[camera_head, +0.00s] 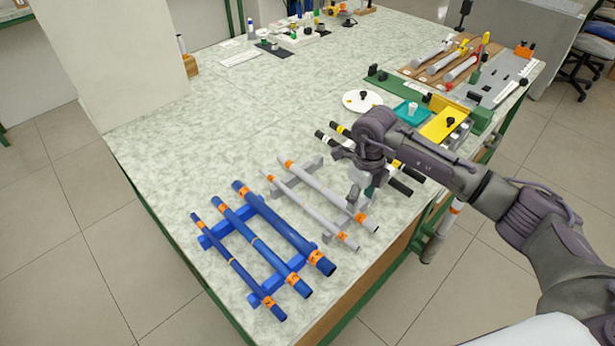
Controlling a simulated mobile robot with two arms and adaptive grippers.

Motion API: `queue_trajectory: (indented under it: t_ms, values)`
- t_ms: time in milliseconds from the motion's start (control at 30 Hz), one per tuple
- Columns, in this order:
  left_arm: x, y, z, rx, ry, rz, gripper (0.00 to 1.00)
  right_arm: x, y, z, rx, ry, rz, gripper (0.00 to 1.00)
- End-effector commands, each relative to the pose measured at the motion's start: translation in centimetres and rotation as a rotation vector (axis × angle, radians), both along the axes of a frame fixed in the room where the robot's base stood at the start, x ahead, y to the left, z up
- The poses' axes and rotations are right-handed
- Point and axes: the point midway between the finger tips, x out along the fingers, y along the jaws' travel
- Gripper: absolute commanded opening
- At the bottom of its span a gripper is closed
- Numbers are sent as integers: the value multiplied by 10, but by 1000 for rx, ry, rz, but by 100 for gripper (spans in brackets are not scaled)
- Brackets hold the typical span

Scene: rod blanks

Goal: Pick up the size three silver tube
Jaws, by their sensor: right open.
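Two silver tubes with orange bands lie side by side on a grey rack (334,233). The left one (307,207) looks thinner, and the right one (325,190) a little thicker. Their size marks are too small to read, so I cannot tell which is size three. My right gripper (360,196) comes in from the right and points down beside the right silver tube, near its front half. It is open, and I see no tube between its fingers. It partly hides the rack's right side. My left gripper is not in view.
Three blue tubes (258,248) lie on a blue rack (206,241) to the left. Black tubes (400,184) with coloured bands lie behind my right gripper, partly hidden. A white disc (362,101) and fixtures stand farther back. The table's middle (240,120) is clear.

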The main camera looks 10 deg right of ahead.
Motion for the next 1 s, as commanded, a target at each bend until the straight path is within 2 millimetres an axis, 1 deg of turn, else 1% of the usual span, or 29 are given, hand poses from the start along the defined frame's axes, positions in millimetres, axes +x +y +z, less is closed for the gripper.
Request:
queue_trajectory:
  t_ms: [133, 267, 300, 400, 500, 667, 700, 767, 800, 967, 1000]
  values:
    - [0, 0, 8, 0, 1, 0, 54, -7, -1, -12, 1, 5, 0, 56]
    - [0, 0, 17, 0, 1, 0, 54, -15, -2, -32, 0, 6, -1, 56]
    - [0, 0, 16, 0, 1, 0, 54, -13, -1, -39, 1, 4, -2, 56]
    - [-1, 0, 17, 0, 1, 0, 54, -12, -1, -49, 1, 2, 0, 56]
    - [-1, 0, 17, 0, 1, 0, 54, -12, -1, -53, 1, 1, 1, 56]
    - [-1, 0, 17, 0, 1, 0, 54, -12, -1, -53, 1, 1, 1, 56]
    - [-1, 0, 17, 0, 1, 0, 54, -12, -1, -53, 1, 1, 1, 53]
    - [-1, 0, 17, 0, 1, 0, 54, -12, -1, -53, 1, 1, 1, 43]
    - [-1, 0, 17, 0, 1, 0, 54, -12, -1, -52, 1, 1, 0, 36]
    - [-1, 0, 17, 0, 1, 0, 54, -12, -1, -52, 1, 1, 0, 10]
    - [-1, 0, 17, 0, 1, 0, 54, -12, -1, -52, 1, 1, 0, 7]
